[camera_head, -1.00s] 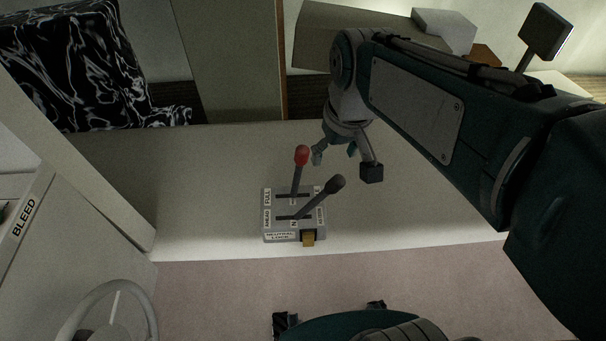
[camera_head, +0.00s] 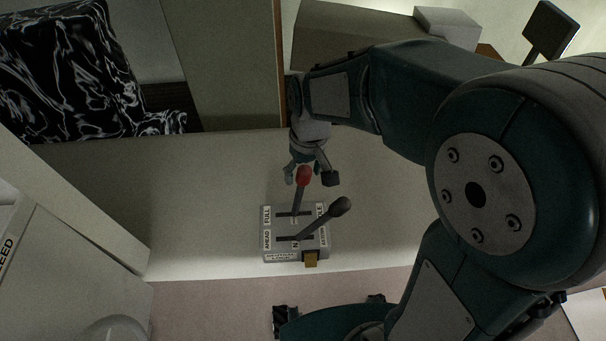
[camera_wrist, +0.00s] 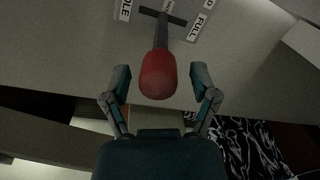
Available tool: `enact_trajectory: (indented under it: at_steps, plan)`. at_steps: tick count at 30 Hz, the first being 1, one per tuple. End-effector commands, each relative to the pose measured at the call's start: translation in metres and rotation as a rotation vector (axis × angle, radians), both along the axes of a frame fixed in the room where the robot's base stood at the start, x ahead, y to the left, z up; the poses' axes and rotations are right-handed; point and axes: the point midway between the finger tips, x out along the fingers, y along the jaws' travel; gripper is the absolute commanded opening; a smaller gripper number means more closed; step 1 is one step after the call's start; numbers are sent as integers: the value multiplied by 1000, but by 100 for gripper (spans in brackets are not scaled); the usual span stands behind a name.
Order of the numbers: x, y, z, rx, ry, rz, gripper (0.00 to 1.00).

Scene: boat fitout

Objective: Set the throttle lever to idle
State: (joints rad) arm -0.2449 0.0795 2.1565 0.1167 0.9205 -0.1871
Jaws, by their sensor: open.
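The throttle lever with a red knob (camera_head: 304,176) stands up from a grey control box (camera_head: 269,229) on the white counter. A second lever with a black knob (camera_head: 340,206) leans to the right on the same box. My gripper (camera_head: 304,172) is open just behind the red knob. In the wrist view the red knob (camera_wrist: 158,74) sits between the open fingertips of my gripper (camera_wrist: 160,75), with a gap on both sides. The lever's slot lies between the labels FULL (camera_wrist: 198,27) and one ending in "DLE" (camera_wrist: 125,9). The label near the right end is partly hidden in the head view.
A yellow tab (camera_head: 311,259) sits at the box's front. A black-and-white patterned seat (camera_head: 70,70) is at the far left. A grey block (camera_head: 350,35) stands behind. The counter (camera_head: 200,190) left of the box is clear.

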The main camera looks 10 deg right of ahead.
Motion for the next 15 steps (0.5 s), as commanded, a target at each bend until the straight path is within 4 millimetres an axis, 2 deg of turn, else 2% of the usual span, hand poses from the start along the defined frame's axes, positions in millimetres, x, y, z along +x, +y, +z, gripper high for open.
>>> enact_trajectory:
  at_steps: [4, 12, 13, 14, 15]
  plan:
    - [-1, 1, -12, 0, 1, 1, 76]
    - [-1, 1, -14, 0, -1, 0, 76]
    - [0, 1, -14, 0, -1, 0, 72]
    - [-1, 1, -14, 0, -1, 0, 59]
    - [-1, 1, -14, 0, -1, 0, 41]
